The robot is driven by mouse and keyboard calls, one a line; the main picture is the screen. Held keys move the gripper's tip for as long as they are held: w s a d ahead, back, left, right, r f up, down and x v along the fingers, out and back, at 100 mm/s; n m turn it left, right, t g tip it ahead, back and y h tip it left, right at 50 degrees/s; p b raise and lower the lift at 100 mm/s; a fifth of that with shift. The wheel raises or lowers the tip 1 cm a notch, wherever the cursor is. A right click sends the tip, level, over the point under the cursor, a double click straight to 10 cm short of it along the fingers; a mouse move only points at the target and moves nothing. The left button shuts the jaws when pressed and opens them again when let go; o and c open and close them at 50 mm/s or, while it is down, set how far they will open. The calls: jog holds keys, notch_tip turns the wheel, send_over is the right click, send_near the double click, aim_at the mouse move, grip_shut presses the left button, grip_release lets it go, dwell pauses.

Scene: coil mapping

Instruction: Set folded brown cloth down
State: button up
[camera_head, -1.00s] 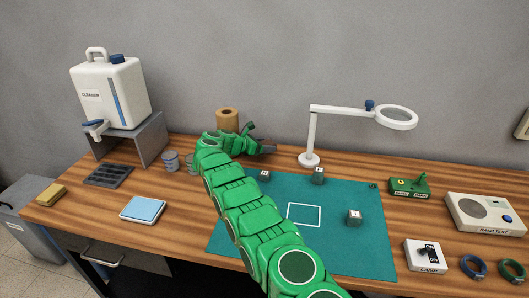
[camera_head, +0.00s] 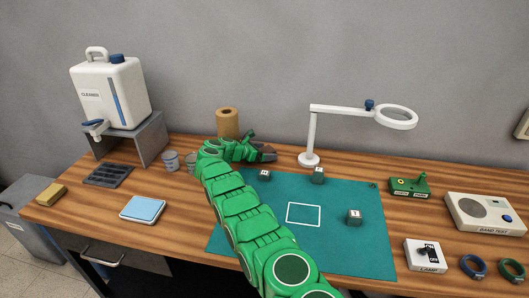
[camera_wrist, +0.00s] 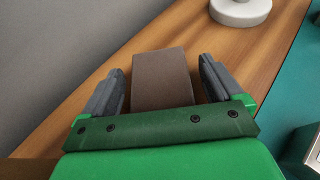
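The folded brown cloth (camera_wrist: 162,78) shows in the wrist view as a flat brown block between my two grey fingers. It appears to lie on the wooden bench top. My gripper (camera_wrist: 160,83) is open around it, with narrow gaps showing bench on both sides of the cloth. In the head view my gripper (camera_head: 262,153) is low over the back of the bench, just behind the green mat (camera_head: 345,248). The cloth cannot be made out clearly there.
The magnifier lamp's round white base (camera_head: 309,160) stands to the right of my gripper. A brown paper roll (camera_head: 228,123) stands close behind my wrist. Small metal cups (camera_head: 171,162) are to the left. Cubes, including one at the mat's back edge (camera_head: 318,175), sit nearby.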

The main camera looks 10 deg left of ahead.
jog(key=shift+a+r, duration=0.1)
jog(key=shift+r, duration=0.1)
jog(key=v, duration=1.1)
jog(key=shift+s+a+r, duration=0.15)
jog(key=shift+s+a, duration=0.1)
jog(key=shift+s, duration=0.05)
